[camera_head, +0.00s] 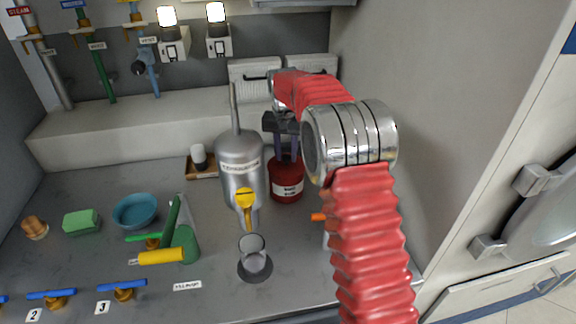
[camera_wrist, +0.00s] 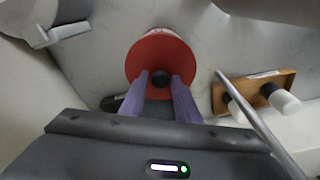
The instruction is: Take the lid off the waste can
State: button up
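The red waste can (camera_head: 285,174) with a white label stands on the grey counter, right of the silver canister. In the wrist view its round red lid (camera_wrist: 160,48) shows from above, with a small black knob (camera_wrist: 160,78) at its middle. My gripper (camera_head: 286,153) points down over the can. In the wrist view its two purple fingers (camera_wrist: 161,80) are apart, one on each side of the knob, with a small gap visible. In the head view the fingers and arm hide much of the lid, so I cannot tell how deep the tips reach.
The silver canister (camera_head: 238,172) with a thin upright rod stands close left of the can. A wooden tray (camera_head: 201,172) with a white-capped bottle is behind it.

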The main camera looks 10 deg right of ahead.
aim_at(286, 157)
grip_shut()
jog(key=shift+r, duration=0.1)
dwell(0.3)
notch_tip(286, 157, up, 10)
dwell(0.5)
dwell(0.4)
